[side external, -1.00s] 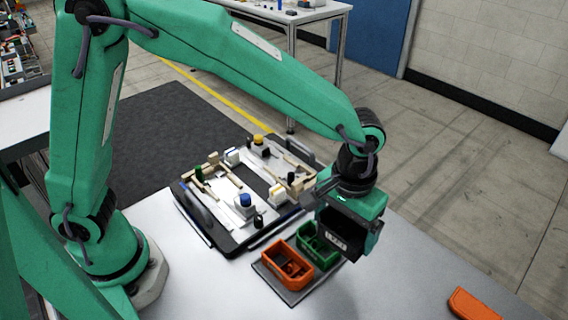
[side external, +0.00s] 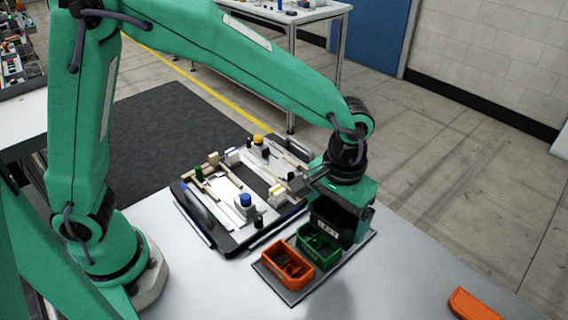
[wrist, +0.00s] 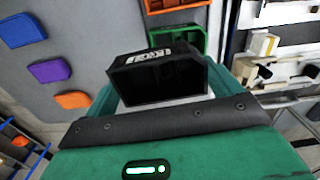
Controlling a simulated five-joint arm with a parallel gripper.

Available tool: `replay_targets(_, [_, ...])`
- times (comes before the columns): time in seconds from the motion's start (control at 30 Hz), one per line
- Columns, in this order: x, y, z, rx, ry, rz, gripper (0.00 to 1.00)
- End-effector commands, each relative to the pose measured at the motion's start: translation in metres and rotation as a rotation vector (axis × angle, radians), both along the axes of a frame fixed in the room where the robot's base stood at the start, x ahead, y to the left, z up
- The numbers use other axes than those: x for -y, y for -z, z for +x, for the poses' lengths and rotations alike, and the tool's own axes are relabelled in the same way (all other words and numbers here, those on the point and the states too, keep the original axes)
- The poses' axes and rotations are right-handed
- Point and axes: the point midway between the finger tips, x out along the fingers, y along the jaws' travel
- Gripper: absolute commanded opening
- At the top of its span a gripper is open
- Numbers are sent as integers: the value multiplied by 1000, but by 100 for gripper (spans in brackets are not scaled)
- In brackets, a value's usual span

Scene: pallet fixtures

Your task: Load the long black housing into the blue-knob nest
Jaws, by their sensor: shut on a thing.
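My gripper (side external: 342,205) is shut on the black housing (side external: 329,222), an open box with a white label. The housing is at the right end of the grey tray (side external: 286,296), beside the green housing (side external: 318,249); I cannot tell whether it touches the tray. In the wrist view the black housing (wrist: 158,62) sits just ahead of my gripper, its open side showing. The blue knob (side external: 245,199) stands on the near side of the dark pallet (side external: 233,246), by the blue-knob nest, to the left of my gripper. The jaw tips are hidden.
An orange housing (side external: 290,267) stands on the tray left of the green one. The pallet also carries a yellow knob (side external: 258,139), a green knob (side external: 199,173) and pale blocks. An orange part (side external: 472,304) lies at the right.

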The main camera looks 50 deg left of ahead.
Motion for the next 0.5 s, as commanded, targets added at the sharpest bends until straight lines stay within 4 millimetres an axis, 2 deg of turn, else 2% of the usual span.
replay_targets(0.3, [-79,-8,14,2,4,-1,65])
replay_targets(0.5, [-133,-12,13,1,14,0,65])
